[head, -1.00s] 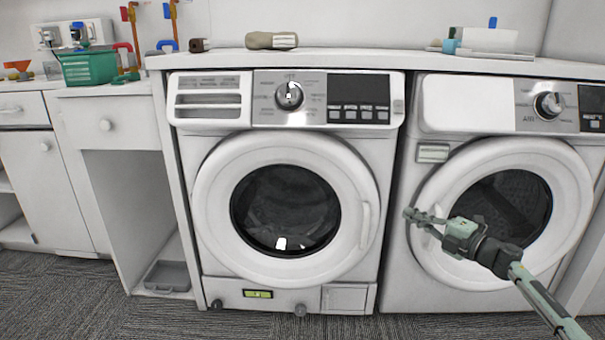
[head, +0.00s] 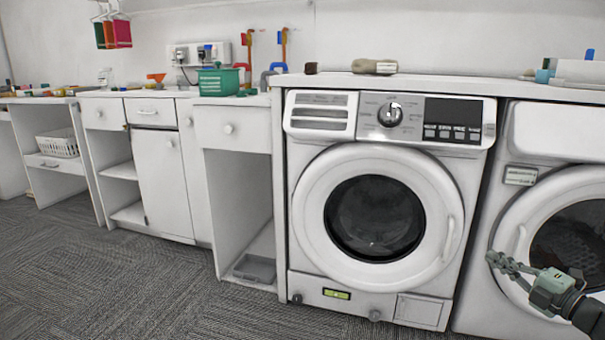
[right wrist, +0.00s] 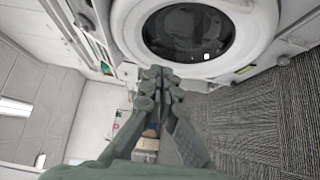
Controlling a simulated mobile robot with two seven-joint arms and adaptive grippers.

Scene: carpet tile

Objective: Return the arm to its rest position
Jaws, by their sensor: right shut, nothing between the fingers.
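My right gripper (head: 494,259) is at the lower right of the head view, in front of the right-hand washing machine (head: 517,146). Its fingers are shut and hold nothing. In the right wrist view the closed fingertips (right wrist: 156,73) point toward a round machine door (right wrist: 190,35). The gap between fingertips and machine is hard to judge. My left gripper does not show.
A closed washing machine (head: 309,213) stands in the middle under a white counter. White cabinets (head: 163,182) run to the left, with a green basket (head: 218,81) on top. A grey tray (head: 255,268) lies in an open bay. The carpet (head: 120,290) at front left is clear.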

